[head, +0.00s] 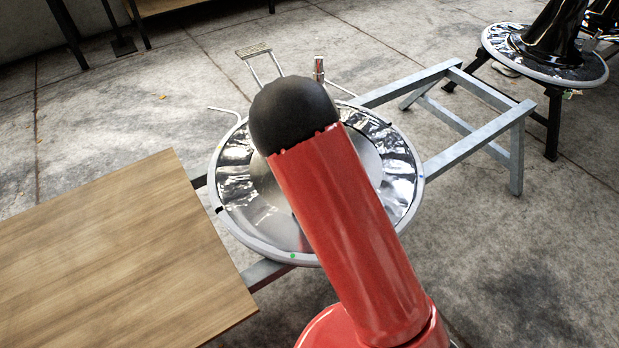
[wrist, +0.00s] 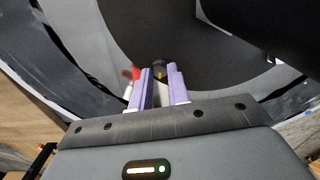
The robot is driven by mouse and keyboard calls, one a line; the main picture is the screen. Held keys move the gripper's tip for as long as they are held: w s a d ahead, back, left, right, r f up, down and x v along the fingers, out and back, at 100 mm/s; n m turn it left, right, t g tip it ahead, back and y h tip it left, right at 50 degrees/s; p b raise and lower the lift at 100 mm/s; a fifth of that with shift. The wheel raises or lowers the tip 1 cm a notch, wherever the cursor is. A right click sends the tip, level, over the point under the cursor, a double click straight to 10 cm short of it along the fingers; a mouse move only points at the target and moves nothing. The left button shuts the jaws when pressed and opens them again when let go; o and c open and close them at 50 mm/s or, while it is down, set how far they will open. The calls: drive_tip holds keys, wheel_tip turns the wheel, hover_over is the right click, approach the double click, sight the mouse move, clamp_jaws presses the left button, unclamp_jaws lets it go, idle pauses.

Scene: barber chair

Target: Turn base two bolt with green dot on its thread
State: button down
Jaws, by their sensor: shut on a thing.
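A round chrome chair base (head: 235,231) lies on a grey metal frame, with a green dot (head: 293,255) on its near rim. My red arm reaches over it and hides its middle and my gripper in the head view. In the wrist view, the purple fingers of my gripper (wrist: 158,90) are close together, pointing at the base's dark inner face. They are shut on a small dark bolt (wrist: 159,70), whose end shows between the fingertips. A green dot on its thread cannot be made out.
A wooden tabletop (head: 110,250) stands at the left. The grey metal frame (head: 480,95) extends to the right. A second round base (head: 500,45) with a black column stands at the upper right. A metal lever (head: 254,50) sticks up behind the near base. Concrete floor is clear at the right.

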drive_tip(key=shift+m, duration=0.4)
drive_tip(key=c, duration=1.3)
unclamp_jaws()
drive_tip(key=shift+c, duration=0.2)
drive_tip(key=shift+r, duration=0.1)
wheel_tip(320, 180, up, 8)
